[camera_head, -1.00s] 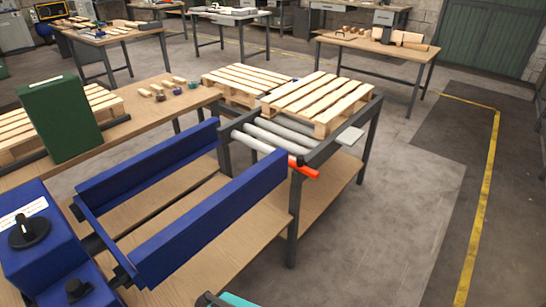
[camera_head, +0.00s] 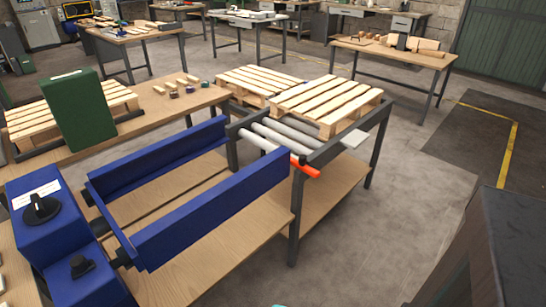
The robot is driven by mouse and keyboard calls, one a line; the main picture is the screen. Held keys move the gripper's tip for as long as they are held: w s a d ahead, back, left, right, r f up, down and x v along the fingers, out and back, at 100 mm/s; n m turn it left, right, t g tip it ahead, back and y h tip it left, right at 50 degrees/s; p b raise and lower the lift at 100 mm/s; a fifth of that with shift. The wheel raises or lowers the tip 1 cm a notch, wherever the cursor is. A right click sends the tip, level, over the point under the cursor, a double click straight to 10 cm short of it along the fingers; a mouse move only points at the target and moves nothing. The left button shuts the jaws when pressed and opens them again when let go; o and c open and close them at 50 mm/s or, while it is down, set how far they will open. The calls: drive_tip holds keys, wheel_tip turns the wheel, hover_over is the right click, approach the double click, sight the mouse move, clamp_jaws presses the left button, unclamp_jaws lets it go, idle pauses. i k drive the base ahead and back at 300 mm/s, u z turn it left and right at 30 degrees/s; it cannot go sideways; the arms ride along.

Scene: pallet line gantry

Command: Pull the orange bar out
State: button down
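The orange bar (camera_head: 307,169) juts out at the near end of the roller frame (camera_head: 335,147), just past the end of the right blue rail (camera_head: 215,210). Its outer end points right and toward the camera. Its inner end runs in by the grey rollers (camera_head: 270,135), and how far it reaches in is hidden. A wooden pallet (camera_head: 325,95) rests on the far part of the frame. My gripper is not in view.
A blue box with a black knob (camera_head: 42,208) stands at the left end of the rails. A green box (camera_head: 78,112) stands on the left table. A large dark block (camera_head: 480,250) fills the lower right. Floor is clear right of the roller frame.

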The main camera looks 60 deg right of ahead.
sight(301, 165)
drive_tip(key=u, duration=0.7)
drive_tip(key=k, duration=1.7)
drive_tip(key=z, duration=0.65)
drive_tip(key=i, duration=0.3)
drive_tip(key=z, duration=0.05)
